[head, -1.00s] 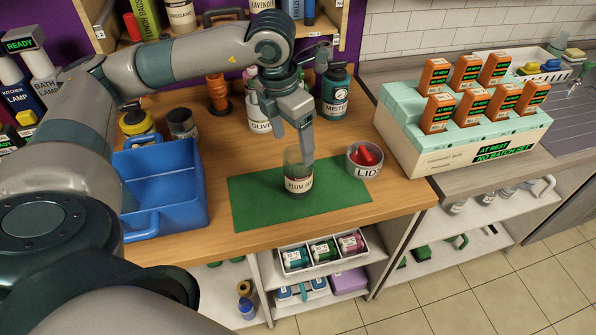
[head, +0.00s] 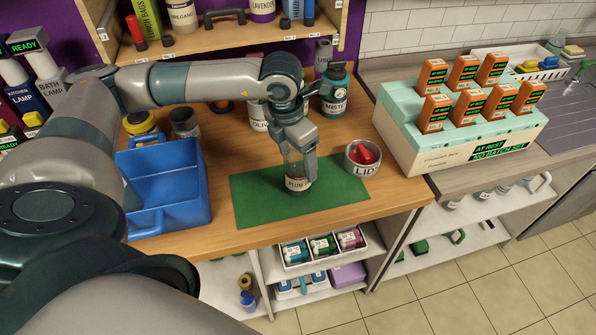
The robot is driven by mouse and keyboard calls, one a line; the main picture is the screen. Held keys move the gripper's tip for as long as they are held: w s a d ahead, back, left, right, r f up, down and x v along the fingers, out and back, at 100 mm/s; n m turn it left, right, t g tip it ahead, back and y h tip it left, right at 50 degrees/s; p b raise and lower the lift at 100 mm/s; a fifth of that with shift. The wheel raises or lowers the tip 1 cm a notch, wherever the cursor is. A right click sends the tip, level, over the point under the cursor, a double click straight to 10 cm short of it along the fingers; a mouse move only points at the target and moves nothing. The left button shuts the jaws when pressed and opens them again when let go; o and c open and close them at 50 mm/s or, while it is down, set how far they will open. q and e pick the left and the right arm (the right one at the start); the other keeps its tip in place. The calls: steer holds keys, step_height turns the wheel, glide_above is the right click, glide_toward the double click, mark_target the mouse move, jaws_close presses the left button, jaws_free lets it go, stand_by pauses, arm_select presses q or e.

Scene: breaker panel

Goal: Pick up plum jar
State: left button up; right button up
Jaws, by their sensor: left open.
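The plum jar (head: 296,184) stands upright on the green mat (head: 257,209). It is clear glass with a pale label, partly covered by my left gripper (head: 300,167). The gripper comes down from above, with its fingers around the jar's upper part. The gripper is open, and I cannot tell whether a finger touches the glass. My right gripper is not in view.
A small tub (head: 362,160) labelled LIDS, with a red item in it, stands right of the jar. A blue caddy (head: 167,205) is at left. The olive jar (head: 257,118) and a mister bottle (head: 334,92) stand behind. The mat's front is clear.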

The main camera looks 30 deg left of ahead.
arm_select(q)
steer(key=f, duration=0.1)
steer(key=f+p, duration=0.1)
steer(key=shift+w+d+f+p, duration=0.15)
steer(key=shift+d+f+p, duration=0.15)
steer(key=shift+f, duration=0.1)
steer(key=shift+w+f, duration=0.1)
steer(key=shift+f, duration=0.35)
steer(key=c, duration=1.4)
